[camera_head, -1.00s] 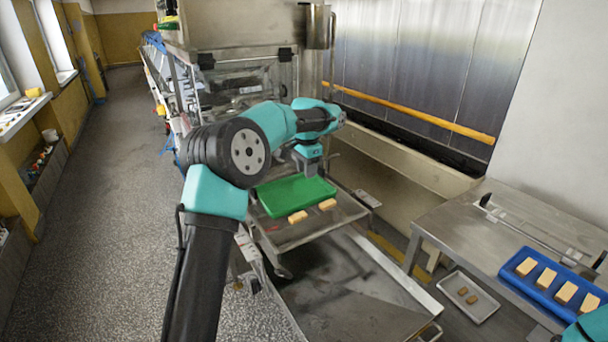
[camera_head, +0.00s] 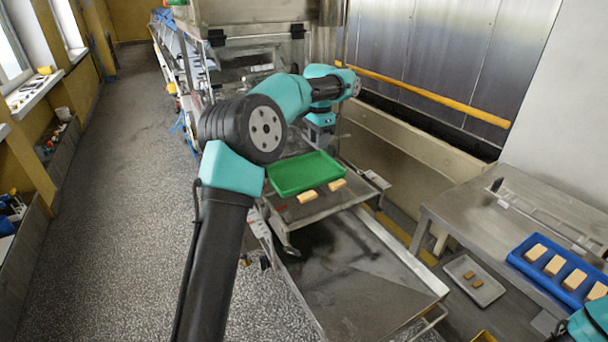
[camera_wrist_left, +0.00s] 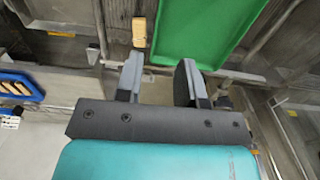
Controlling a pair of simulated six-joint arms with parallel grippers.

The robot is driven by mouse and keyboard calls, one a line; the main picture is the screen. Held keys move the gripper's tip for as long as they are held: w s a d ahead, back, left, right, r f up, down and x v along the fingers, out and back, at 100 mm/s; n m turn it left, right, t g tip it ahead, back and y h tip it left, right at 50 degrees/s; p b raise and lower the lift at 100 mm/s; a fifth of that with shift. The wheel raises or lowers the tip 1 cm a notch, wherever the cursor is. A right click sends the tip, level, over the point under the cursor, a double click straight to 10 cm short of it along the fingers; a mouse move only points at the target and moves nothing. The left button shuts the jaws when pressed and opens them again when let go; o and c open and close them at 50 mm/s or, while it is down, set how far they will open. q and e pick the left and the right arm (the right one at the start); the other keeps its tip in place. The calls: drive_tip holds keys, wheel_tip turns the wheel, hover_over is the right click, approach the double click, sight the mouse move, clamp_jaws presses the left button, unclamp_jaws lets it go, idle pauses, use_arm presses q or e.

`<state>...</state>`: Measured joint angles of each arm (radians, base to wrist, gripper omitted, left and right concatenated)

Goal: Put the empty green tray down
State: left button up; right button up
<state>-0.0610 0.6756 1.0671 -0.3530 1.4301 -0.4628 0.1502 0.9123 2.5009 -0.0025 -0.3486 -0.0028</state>
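The empty green tray (camera_head: 304,174) lies flat on the metal platform (camera_head: 352,203) at the front of the machine. It also shows at the top of the left wrist view (camera_wrist_left: 205,28). My left gripper (camera_head: 323,146) is just above the tray's far right edge. In the left wrist view its two fingers (camera_wrist_left: 160,85) stand apart with nothing between them, clear of the tray. My right gripper is out of view; only a bit of the right arm shows at the lower right corner.
Two tan blocks (camera_head: 307,196) (camera_head: 337,185) lie on the platform along the tray's near edge. A blue tray (camera_head: 515,256) with several tan blocks sits on the right bench (camera_head: 480,205). A small grey tray (camera_head: 487,292) with two brown pieces stands lower, left of it.

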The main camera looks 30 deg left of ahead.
use_arm(q)
wheel_tip(320, 180, down, 11)
drive_tip(key=shift+r, duration=0.15)
idle(0.4)
drive_tip(key=shift+w+d+f, duration=0.1)
drive_tip(key=shift+w+f, duration=0.05)
drive_tip(key=shift+f, duration=2.45)
drive_tip(key=shift+c, duration=0.4)
clamp_jaws()
